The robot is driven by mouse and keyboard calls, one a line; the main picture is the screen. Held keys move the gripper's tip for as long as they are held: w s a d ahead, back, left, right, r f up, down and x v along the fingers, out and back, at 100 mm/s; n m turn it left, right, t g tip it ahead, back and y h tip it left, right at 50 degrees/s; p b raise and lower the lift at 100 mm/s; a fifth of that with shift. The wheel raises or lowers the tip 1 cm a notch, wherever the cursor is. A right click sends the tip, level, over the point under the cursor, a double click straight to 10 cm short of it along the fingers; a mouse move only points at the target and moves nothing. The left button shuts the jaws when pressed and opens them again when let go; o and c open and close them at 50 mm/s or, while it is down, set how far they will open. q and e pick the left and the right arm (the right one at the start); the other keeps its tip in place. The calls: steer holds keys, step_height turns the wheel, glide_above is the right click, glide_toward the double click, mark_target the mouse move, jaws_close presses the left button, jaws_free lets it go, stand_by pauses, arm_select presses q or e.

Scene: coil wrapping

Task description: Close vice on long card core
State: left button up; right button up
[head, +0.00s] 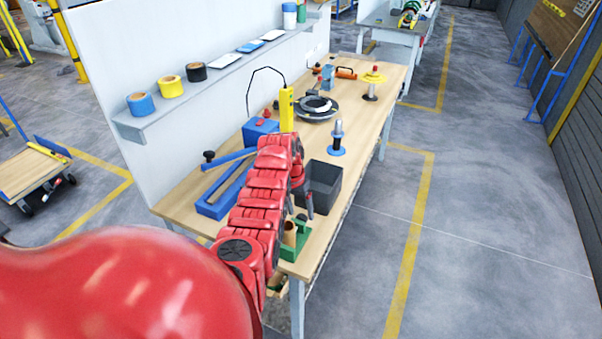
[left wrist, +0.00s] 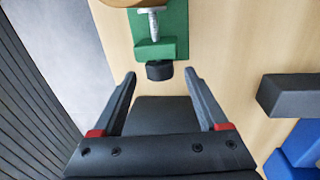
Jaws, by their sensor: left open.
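The green vice (head: 297,246) stands at the near end of the workbench, partly hidden behind my red left arm. A brown card core (head: 290,233) shows at the vice; whether the jaw touches it is hidden. In the left wrist view the green vice (left wrist: 174,18) has a metal screw (left wrist: 153,22), a green block and a black knob (left wrist: 159,70). A tan edge, perhaps the core, is cut off at the top. My left gripper (left wrist: 160,76) is open, its fingertips on either side of the knob, apart from it. My right gripper is not in view.
A dark grey bin (head: 325,186) stands just beyond the vice. A blue tool (head: 222,196) lies to its left. A yellow device (head: 286,110), a dark round plate and a blue-based spindle (head: 337,140) are farther along. The shelf (head: 140,122) holds tape rolls.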

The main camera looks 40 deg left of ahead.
arm_select(q)
steer(key=r+b, duration=0.1)
steer(key=r, duration=0.3)
steer(key=a+r+b, duration=0.1)
steer(key=r, duration=0.1)
steer(key=shift+r+b, duration=0.1)
steer(key=shift+b, duration=0.25)
step_height(320, 180, up, 9)
steer(key=a+p, duration=0.1)
steer(key=p, duration=0.2)
steer(key=shift+s+p, duration=0.3)
steer(key=shift+s, duration=0.05)
steer(key=shift+a, duration=0.1)
